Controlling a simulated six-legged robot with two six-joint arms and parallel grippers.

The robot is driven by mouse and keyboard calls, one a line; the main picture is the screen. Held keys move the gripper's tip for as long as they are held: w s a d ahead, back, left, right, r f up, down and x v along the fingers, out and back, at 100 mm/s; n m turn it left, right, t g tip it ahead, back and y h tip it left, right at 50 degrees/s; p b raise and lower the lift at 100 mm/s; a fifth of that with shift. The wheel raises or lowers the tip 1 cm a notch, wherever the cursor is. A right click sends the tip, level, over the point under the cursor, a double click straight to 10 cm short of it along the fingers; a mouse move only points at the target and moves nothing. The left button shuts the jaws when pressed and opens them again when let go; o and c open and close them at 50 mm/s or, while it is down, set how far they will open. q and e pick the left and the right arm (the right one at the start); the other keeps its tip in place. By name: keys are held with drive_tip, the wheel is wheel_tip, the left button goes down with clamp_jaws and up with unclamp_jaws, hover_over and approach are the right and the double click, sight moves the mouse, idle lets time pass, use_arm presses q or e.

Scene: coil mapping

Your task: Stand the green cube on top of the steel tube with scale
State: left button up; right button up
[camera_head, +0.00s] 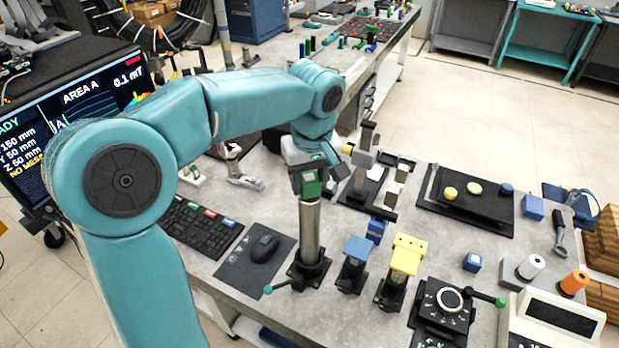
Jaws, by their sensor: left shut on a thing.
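My left arm reaches in from the left, and its left gripper (309,178) points down over the steel tube. The gripper is shut on the green cube (311,189), whose upper part is partly hidden by the jaws. The steel tube with scale (309,230) stands upright in a black base on the grey table. The cube is right at the tube's top end; I cannot tell whether it touches. My right gripper is not in view.
A blue-topped block (356,250) and a yellow-topped block (405,256) stand right of the tube. A black mouse (265,247) and keyboard (200,228) lie to its left. A grey post (364,150) stands behind. A black tray (466,205) with yellow discs lies further right.

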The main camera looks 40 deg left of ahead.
use_arm(q)
drive_tip(key=shift+f+b, duration=0.5)
drive_tip(key=shift+f, duration=0.05)
idle(0.4)
drive_tip(key=o, duration=1.1)
drive_tip(key=r, duration=0.5)
drive_tip(key=d+r+p, duration=0.1)
drive_tip(key=r, duration=0.5)
drive_tip(key=s+r, duration=0.1)
drive_tip(key=r, duration=0.4)
drive_tip(key=shift+d+r+p, duration=0.15)
drive_tip(key=shift+d+p, duration=0.15)
drive_tip(key=shift+d, duration=0.05)
drive_tip(key=shift+s, duration=0.1)
